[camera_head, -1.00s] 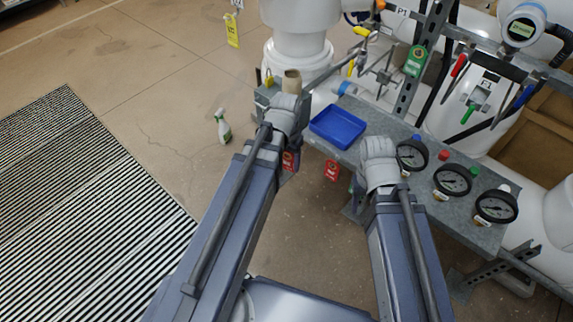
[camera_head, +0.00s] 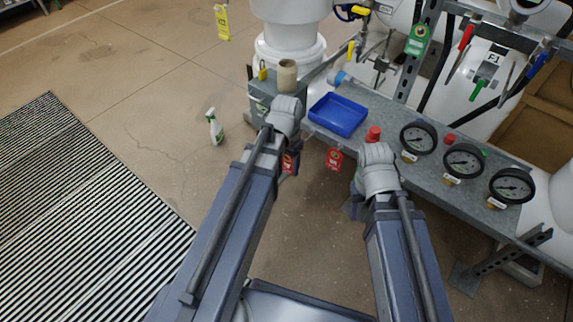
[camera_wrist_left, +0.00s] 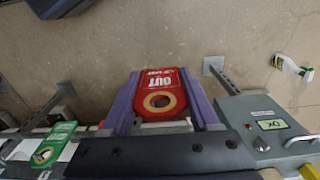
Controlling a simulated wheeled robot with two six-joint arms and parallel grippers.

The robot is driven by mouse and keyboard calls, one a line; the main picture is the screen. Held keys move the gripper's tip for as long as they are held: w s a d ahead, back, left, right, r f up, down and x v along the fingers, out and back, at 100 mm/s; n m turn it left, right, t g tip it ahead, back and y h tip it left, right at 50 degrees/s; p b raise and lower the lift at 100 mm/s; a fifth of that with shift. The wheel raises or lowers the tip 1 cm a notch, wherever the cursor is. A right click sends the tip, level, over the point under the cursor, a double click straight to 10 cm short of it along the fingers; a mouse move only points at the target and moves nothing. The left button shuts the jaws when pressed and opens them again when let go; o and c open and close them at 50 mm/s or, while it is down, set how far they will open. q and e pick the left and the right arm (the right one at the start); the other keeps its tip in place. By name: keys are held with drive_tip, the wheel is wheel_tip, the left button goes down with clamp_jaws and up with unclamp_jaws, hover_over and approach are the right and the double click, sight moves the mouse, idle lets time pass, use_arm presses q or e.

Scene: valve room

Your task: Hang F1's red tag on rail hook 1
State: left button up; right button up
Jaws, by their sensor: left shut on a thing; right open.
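My left gripper (camera_wrist_left: 163,100) is shut on a red tag (camera_wrist_left: 161,78) with a brass-ringed hole, seen between its purple fingers in the left wrist view. In the head view this tag (camera_head: 289,164) shows just below my left wrist, in front of the bench edge. A second red tag (camera_head: 334,159) hangs at the bench's front edge, to the right. My right gripper (camera_head: 356,206) is open, mostly hidden below its wrist in front of the bench. The white vessel labelled F1 (camera_head: 461,85) stands at the back right. I cannot make out rail hook 1.
The bench (camera_head: 398,118) carries a blue tray (camera_head: 338,115), a red cap (camera_head: 373,133) and several gauges (camera_head: 463,161). A green tag (camera_head: 418,39) hangs on the post behind. A spray bottle (camera_head: 215,127) stands on the floor at left; the floor around it is clear.

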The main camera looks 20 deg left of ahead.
use_arm(q)
drive_tip(key=shift+w+d, duration=0.3)
drive_tip(key=shift+w, duration=0.5)
drive_tip(key=shift+w+d, duration=0.3)
drive_tip(key=shift+w, duration=0.55)
drive_tip(key=shift+w+d, duration=0.3)
drive_tip(key=shift+w, duration=0.5)
drive_tip(key=shift+w, duration=0.2)
drive_tip(key=shift+w+d, duration=0.15)
drive_tip(key=shift+w, duration=0.15)
drive_tip(key=shift+w+d, duration=0.2)
drive_tip(key=shift+w, duration=0.4)
drive_tip(key=shift+w+d, duration=0.25)
drive_tip(key=shift+w, duration=0.4)
drive_tip(key=shift+w+d, duration=0.1)
drive_tip(key=shift+w, duration=0.2)
drive_tip(key=shift+w+d, duration=0.15)
drive_tip(key=shift+w, duration=0.15)
drive_tip(key=shift+f+b, duration=0.4)
drive_tip(key=shift+f, duration=0.05)
idle(0.3)
